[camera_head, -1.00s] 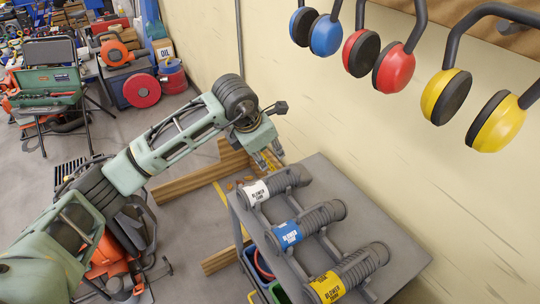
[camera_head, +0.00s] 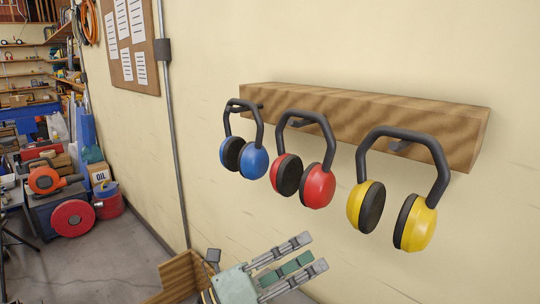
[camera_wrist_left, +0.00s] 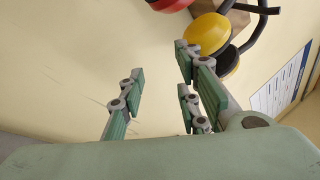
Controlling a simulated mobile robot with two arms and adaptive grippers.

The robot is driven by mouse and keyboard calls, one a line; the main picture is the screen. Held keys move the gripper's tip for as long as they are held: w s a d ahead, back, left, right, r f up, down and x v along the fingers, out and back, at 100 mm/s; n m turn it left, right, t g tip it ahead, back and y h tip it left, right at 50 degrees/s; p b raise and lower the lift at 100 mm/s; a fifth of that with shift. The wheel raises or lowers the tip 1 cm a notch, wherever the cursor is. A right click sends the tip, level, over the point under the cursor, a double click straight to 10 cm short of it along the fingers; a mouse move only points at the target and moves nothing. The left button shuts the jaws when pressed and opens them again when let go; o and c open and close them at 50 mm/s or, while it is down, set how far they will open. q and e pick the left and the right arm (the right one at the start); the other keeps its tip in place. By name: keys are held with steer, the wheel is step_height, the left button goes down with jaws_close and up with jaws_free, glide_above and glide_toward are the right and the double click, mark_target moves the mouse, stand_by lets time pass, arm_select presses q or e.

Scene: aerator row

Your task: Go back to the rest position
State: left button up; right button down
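My left gripper (camera_head: 312,253) is at the bottom centre of the head view, pale green with grey jointed fingers pointing right. It is in front of the cream wall, lower in the picture than the hanging earmuffs. In the left wrist view the gripper (camera_wrist_left: 160,73) has its fingers spread apart with nothing between them, only wall behind. Most of the left arm is below the picture. My right gripper is not in view.
Blue (camera_head: 253,162), red (camera_head: 318,186) and yellow (camera_head: 413,223) earmuffs hang from a wooden wall rack (camera_head: 365,115). A notice board (camera_head: 130,45) and a vertical pipe (camera_head: 172,120) are further left. A wooden piece (camera_head: 175,278) stands beside the gripper. Clutter fills the left.

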arm_select(q)
steer(key=w+a+n+t+y, duration=0.4)
steer(key=a+n+t+y, duration=0.9)
steer(key=n, duration=0.7)
steer(key=s+a+f+n+g+y, duration=0.2)
steer(key=a+f+n+g+y, duration=0.15)
steer(key=a+f+n, duration=0.35)
steer(key=s+a+f+n+g+y, duration=0.2)
steer(key=a+f+n+y, duration=0.3)
steer(key=f, duration=0.3)
steer(key=s+a+f+n+g+h, duration=0.1)
steer(key=s+a+f+n+g, duration=0.2)
steer(key=s+f+g, duration=0.7)
steer(key=s+d+f+n+g+h, duration=0.1)
steer(key=s+f, duration=0.4)
steer(key=s, duration=0.3)
steer(key=s+d+f+g+h, duration=0.1)
steer(key=s+f+g, duration=0.1)
steer(key=s+f, duration=0.35)
steer(key=s+f+g+p, duration=0.1)
steer(key=s+f, duration=0.2)
steer(key=f, duration=2.1)
steer(key=s+a+f+g, duration=0.1)
steer(key=s+a+f, duration=0.2)
steer(key=s+f, duration=1.2)
steer(key=shift+s+p, duration=0.4)
steer(key=shift+s, duration=0.55)
